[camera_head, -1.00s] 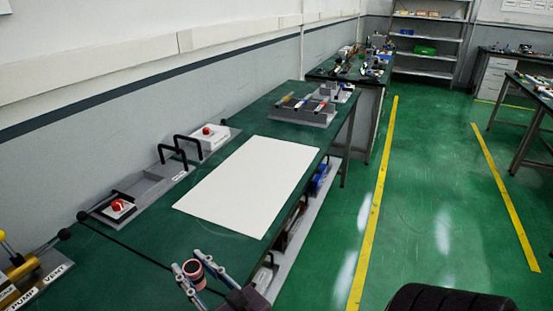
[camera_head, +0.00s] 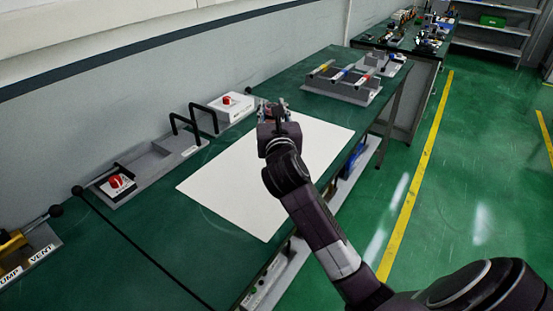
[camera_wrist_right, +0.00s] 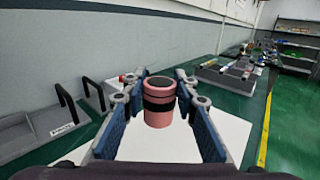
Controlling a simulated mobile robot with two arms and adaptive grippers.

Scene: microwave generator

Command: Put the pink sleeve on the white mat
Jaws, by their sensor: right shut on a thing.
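The pink sleeve (camera_wrist_right: 159,108), a short upright cylinder with a black band, stands between the fingers of my right gripper (camera_wrist_right: 158,100) in the right wrist view. The gripper is shut on it. In the head view my right gripper (camera_head: 273,108) is at the far edge of the white mat (camera_head: 235,190), and it mostly hides the sleeve. The mat lies flat on the green bench and also shows beside the fingers in the wrist view (camera_wrist_right: 236,133). I cannot tell whether the sleeve touches the mat. My left gripper is not in view.
A grey station with black handles (camera_head: 160,158) and red-knob boxes (camera_head: 117,184) runs along the wall side of the green bench (camera_head: 130,250). A grey rack with coloured tools (camera_head: 342,85) stands beyond the mat. The near part of the mat is bare.

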